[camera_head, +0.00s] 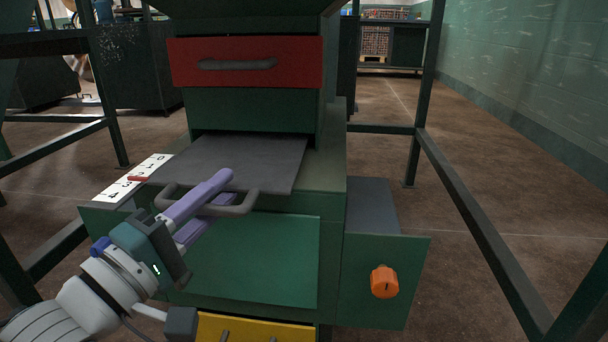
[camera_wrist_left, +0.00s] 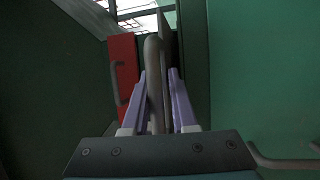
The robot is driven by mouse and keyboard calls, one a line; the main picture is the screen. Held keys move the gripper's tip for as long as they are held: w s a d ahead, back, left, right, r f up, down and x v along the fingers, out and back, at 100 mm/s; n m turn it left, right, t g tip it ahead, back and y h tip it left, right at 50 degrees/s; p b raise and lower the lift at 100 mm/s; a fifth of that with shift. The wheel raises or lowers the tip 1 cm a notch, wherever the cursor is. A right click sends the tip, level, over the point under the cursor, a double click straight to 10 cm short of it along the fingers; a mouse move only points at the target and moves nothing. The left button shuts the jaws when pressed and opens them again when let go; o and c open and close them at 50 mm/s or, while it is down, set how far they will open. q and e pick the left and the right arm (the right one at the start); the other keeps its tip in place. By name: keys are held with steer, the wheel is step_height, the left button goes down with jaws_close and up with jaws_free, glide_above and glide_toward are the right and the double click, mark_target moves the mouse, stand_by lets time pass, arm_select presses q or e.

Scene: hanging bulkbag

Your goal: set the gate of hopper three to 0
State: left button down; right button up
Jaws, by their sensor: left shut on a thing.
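The gate is a dark grey slide plate (camera_head: 245,158), partly drawn out of the green hopper body below a red drawer-like front. Its grey bar handle (camera_head: 240,208) faces me. My left gripper (camera_head: 228,188) has its purple fingers shut on this handle. In the left wrist view the handle (camera_wrist_left: 154,75) stands between the two fingers (camera_wrist_left: 157,95). A white number scale (camera_head: 118,190) lies along the plate's left side, with 0 at the far end and 4 at the near end. A red pointer (camera_head: 138,179) sits around its middle, near the 2. My right gripper is out of view.
A red front (camera_head: 246,62) with a handle is above the gate. An orange knob (camera_head: 384,282) is on a green panel at the lower right. A yellow front (camera_head: 255,329) is below. Dark frame posts (camera_head: 427,90) flank the hopper, with open floor at the right.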

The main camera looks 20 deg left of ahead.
arm_select(q)
steer(key=shift+w+r, duration=0.1)
steer(key=shift+r, duration=0.35)
stand_by(0.3)
steer(key=w+b, duration=0.1)
steer(key=w, duration=0.1)
steer(key=w+a, duration=0.1)
steer(key=w, duration=0.1)
steer(key=shift+w+f+b, duration=0.1)
steer(key=shift+w+b, duration=0.05)
steer(key=shift+b, duration=0.25)
steer(key=c, duration=0.9)
jaws_free()
steer(key=shift+o, duration=0.3)
steer(key=shift+a+f, duration=0.1)
steer(key=shift+f, duration=0.05)
steer(key=shift+f, duration=0.15)
steer(key=shift+s, duration=0.2)
